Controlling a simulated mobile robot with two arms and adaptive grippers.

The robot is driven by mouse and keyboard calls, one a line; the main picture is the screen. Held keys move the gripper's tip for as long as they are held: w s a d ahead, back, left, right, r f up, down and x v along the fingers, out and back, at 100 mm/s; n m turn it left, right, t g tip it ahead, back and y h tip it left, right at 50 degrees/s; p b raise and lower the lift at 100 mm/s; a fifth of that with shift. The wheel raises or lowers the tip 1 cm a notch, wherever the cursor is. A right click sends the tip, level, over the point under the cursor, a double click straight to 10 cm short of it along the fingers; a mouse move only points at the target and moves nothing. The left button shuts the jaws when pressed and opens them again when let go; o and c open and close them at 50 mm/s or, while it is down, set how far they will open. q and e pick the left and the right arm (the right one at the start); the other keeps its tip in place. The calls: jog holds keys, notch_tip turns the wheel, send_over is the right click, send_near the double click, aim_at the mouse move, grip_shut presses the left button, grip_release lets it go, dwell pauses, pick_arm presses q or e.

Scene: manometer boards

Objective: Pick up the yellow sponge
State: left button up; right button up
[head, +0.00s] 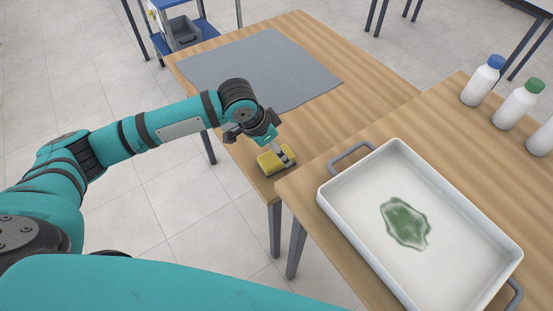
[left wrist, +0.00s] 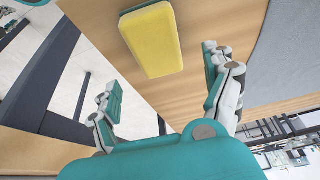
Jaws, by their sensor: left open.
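The yellow sponge (head: 268,164) lies on the wooden table near its front edge, close to the corner by the second table. My right gripper is in neither view.
A grey mat (head: 255,68) covers the back of the sponge's table. On the nearer table stands a white tray (head: 343,213) with a green stain (head: 405,223). Several white bottles (head: 480,84) stand behind it. A blue cart (head: 212,28) with a grey bin is beyond.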

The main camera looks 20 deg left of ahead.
aim_at(276, 160)
pick_arm(q)
jog(key=shift+f, duration=0.5)
jog(key=x, duration=0.3)
jog(key=shift+s+a+f, duration=0.15)
jog(key=shift+a+f, duration=0.05)
jog(key=shift+f, duration=0.15)
jog(key=shift+d+f, duration=0.1)
jog(key=shift+f, duration=0.25)
jog(key=c, duration=0.9)
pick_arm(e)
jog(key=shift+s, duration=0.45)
